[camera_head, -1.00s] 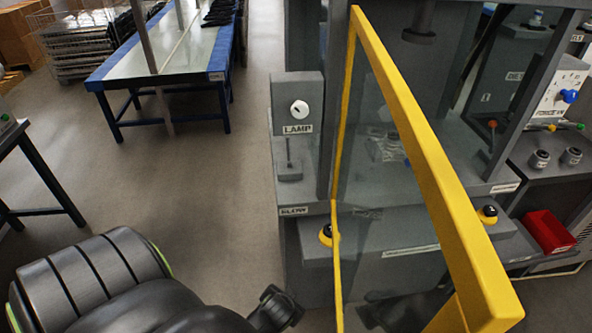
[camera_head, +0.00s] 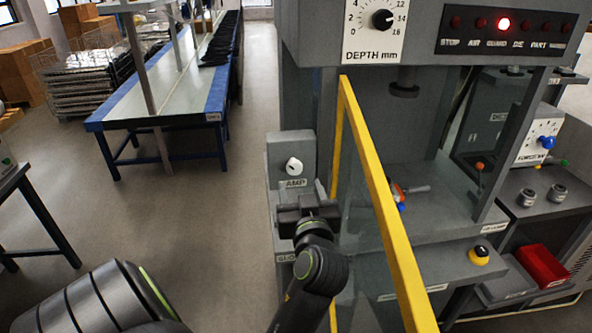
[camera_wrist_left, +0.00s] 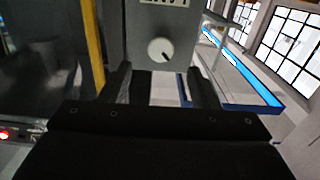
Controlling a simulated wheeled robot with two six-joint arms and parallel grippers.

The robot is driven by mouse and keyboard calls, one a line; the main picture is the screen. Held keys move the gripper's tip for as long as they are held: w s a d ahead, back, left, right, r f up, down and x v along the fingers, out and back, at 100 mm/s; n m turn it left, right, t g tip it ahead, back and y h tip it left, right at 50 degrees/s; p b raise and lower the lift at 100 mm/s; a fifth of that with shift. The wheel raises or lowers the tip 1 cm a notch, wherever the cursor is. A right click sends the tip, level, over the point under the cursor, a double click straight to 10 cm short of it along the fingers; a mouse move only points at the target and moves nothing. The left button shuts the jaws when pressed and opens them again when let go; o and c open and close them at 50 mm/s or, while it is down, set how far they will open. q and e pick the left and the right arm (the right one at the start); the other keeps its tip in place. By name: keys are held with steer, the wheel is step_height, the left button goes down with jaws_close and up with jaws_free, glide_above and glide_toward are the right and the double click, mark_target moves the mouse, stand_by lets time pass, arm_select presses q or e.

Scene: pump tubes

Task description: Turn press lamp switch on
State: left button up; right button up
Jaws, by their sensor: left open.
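My right gripper is not in view.
A yellow-framed clear guard door (camera_head: 375,190) stands close right of my left arm. The press has a DEPTH dial (camera_head: 382,19) and a panel with a lit red lamp (camera_head: 503,23). A red bin (camera_head: 543,263) is at right.

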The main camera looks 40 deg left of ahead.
mark_target(295, 170)
arm_select(q)
steer(key=p+x, duration=0.2)
steer(key=x, duration=0.3)
steer(key=shift+w+a+r+p, duration=0.1)
steer(key=shift+w+a+p, duration=0.05)
steer(key=shift+a+p, duration=0.15)
steer(key=shift+p+x, duration=0.3)
steer(key=shift+x, duration=0.45)
steer(key=shift+f, duration=0.2)
steer(key=c, duration=0.9)
steer(key=shift+c, duration=0.2)
